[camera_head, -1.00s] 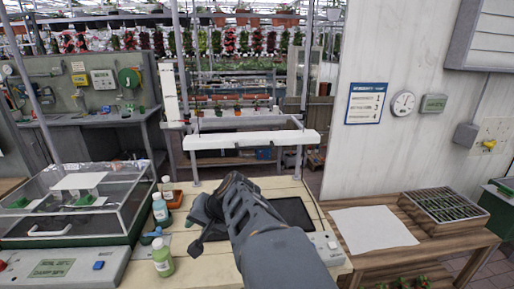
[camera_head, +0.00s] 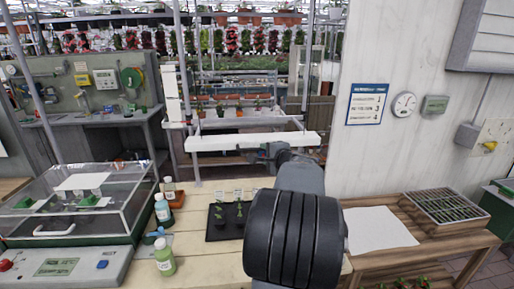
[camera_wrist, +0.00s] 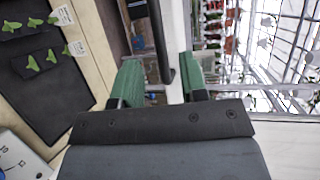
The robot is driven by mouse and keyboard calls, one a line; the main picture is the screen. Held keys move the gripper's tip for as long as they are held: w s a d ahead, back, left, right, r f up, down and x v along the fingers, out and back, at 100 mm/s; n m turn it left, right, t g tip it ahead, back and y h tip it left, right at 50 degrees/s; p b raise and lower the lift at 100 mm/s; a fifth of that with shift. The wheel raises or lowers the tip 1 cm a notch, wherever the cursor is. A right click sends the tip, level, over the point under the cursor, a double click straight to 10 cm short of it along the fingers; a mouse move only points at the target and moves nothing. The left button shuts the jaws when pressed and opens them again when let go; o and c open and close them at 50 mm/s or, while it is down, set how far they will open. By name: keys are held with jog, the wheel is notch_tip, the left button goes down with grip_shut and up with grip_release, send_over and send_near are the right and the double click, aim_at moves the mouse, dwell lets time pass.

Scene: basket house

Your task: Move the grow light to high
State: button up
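The grow light (camera_head: 225,141) is a long white bar hung level between two posts above the bench. It also shows in the wrist view as a white strip (camera_wrist: 178,30) running down the picture. My gripper (camera_head: 268,152) is at the right half of the bar, in front of it. In the wrist view its two green fingers (camera_wrist: 160,78) stand apart, with a dark curved handle (camera_wrist: 160,45) reaching down between them. The fingers do not visibly press on it. My arm hides part of the bench's right side.
A black mat (camera_head: 226,232) with seedlings lies on the bench below. Bottles (camera_head: 163,255) stand to its left, beside a clear-lidded propagator box (camera_head: 75,229).

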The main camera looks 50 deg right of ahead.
aim_at(258, 149)
jog(key=p+x, duration=0.1)
jog(key=x, duration=0.5)
jog(key=shift+w+f, duration=0.1)
jog(key=shift+w, duration=0.2)
jog(key=shift+c, duration=0.3)
grip_shut()
